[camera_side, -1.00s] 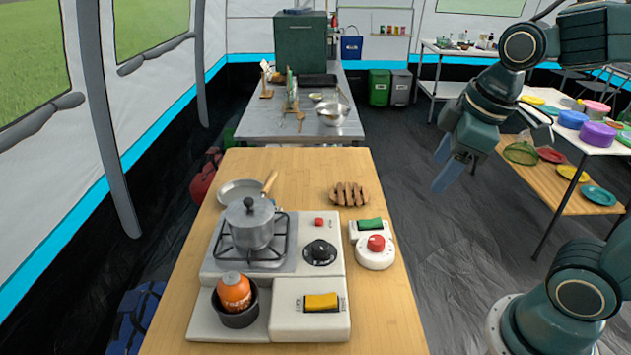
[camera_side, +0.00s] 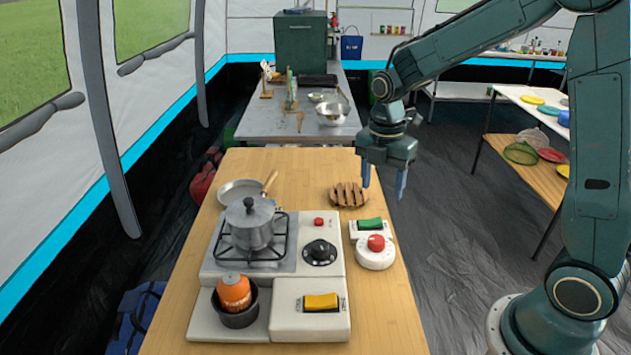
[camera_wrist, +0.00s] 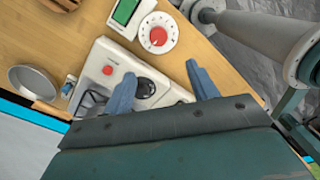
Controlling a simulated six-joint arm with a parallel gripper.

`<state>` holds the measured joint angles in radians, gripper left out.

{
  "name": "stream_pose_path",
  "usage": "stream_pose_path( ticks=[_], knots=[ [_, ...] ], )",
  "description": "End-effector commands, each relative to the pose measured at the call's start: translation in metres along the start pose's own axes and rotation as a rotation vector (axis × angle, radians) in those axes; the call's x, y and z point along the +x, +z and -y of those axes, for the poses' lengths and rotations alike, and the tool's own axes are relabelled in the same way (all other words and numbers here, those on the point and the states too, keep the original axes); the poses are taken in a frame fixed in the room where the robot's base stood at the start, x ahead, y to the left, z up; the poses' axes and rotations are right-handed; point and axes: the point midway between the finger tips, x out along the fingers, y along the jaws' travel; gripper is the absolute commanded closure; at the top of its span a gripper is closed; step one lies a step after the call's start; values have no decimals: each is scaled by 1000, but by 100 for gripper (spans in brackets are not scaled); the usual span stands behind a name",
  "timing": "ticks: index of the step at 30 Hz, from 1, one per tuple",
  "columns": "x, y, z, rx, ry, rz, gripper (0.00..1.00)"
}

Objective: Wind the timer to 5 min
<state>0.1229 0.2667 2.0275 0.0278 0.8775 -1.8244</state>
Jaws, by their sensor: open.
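In the wrist view my gripper's fingers (camera_wrist: 162,78) are spread apart and touch nothing.
A stove (camera_side: 209,262) with a lidded pot (camera_side: 250,230) stands left of the timer. A slatted wooden trivet (camera_side: 349,195) lies behind it. Bare wood (camera_side: 385,310) lies in front of the timer.

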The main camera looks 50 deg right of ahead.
Motion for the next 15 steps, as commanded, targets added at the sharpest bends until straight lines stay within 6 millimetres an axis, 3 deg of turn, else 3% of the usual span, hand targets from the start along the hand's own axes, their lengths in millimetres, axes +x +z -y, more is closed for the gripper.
stream_pose_path(
  ticks=[5,15],
  knots=[
    [12,4,-6,-78,-24,-6,42],
    [16,4,-7,-89,-26,-7,42]
  ],
)
